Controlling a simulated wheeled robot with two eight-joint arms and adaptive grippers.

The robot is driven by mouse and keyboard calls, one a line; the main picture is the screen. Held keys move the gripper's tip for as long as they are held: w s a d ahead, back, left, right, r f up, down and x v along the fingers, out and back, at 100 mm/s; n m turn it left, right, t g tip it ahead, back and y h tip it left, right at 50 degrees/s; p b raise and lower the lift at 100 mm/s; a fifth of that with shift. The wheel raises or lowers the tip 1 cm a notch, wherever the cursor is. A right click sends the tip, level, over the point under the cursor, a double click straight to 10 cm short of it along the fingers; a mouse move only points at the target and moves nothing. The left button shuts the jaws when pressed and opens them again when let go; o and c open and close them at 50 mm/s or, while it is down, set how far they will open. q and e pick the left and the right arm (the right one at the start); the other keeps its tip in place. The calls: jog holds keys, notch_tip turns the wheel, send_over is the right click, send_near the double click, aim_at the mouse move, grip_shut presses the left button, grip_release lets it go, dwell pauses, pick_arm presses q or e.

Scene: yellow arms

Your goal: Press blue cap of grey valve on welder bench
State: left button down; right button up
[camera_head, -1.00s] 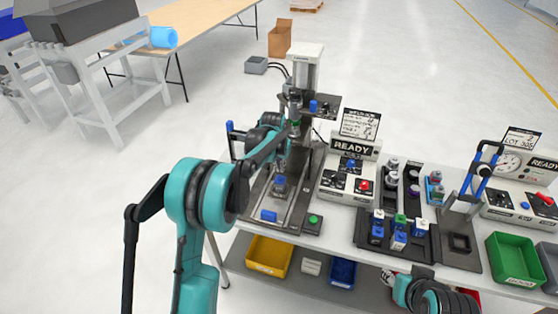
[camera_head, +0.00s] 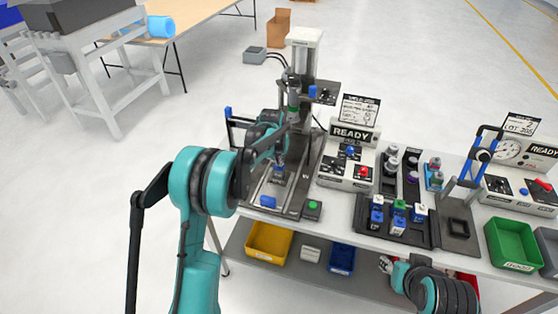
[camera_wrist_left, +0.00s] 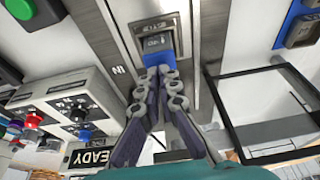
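The grey valve (camera_head: 279,174) with its blue cap stands upright in the fixture of the welder station, left end of the bench.
A control box reading READY (camera_head: 350,168) stands right of the fixture. A green button (camera_head: 313,208) and a blue block (camera_head: 268,201) are at its front. A black frame (camera_wrist_left: 270,110) stands close beside my left gripper. A tray (camera_head: 415,232) holds several blue- and green-topped pieces.

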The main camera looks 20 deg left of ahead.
pick_arm(q)
jog(key=shift+f, duration=0.35)
jog(key=shift+r, duration=0.25)
notch_tip(320, 180, up, 5)
jog(key=p, duration=0.3)
jog(key=shift+w+f, duration=0.1)
jog(key=shift+w, duration=0.05)
jog(key=p+v, duration=0.1)
jog(key=v, duration=0.8)
jog(key=shift+a, duration=0.1)
